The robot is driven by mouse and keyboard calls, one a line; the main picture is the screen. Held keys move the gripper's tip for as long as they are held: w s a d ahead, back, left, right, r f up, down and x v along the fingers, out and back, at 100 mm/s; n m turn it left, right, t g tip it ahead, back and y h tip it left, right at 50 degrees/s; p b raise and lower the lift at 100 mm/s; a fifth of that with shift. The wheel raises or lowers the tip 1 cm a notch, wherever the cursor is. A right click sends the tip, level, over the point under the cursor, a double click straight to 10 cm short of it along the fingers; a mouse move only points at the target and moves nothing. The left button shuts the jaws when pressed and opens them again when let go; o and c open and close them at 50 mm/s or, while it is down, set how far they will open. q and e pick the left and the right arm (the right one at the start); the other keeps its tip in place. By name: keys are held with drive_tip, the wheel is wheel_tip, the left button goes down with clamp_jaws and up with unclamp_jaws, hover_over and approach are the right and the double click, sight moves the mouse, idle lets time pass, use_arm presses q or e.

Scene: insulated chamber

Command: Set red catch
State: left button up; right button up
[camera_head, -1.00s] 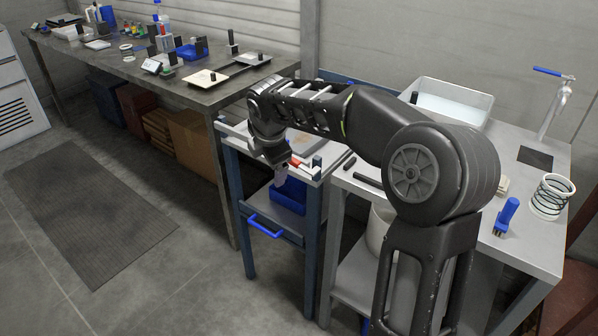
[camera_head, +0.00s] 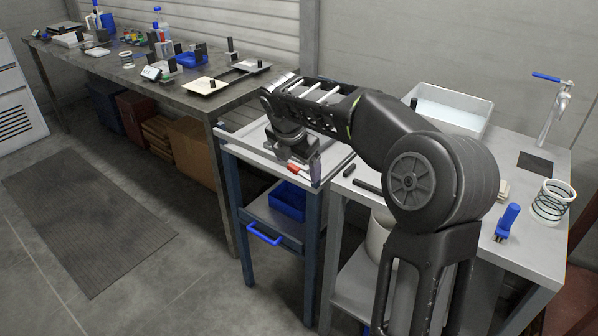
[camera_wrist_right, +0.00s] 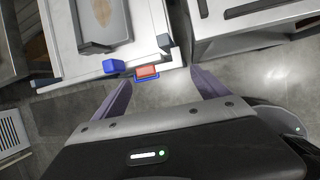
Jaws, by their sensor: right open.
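The red catch (camera_wrist_right: 148,71) is a small red block on a blue base at the edge of the pale-topped cart (camera_wrist_right: 125,72) in the wrist view. In the head view the red catch (camera_head: 293,167) shows at the cart's front edge, just below my right gripper. My right gripper (camera_wrist_right: 160,82) is open and empty. Its two purple-grey fingers point at the cart edge, and the catch appears between them, nearer the left finger. Whether a finger touches it I cannot tell. My left gripper is not in view.
A blue block (camera_wrist_right: 113,66) sits beside the catch on the cart edge, and a grey tray (camera_wrist_right: 103,40) lies on top. A blue bin (camera_head: 288,200) stands on the cart's lower shelf. A steel table (camera_head: 480,225) stands close on the right. The floor in front is free.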

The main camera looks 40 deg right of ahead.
sight(300, 175)
drive_tip(key=shift+x, duration=2)
drive_tip(key=c, duration=1.8)
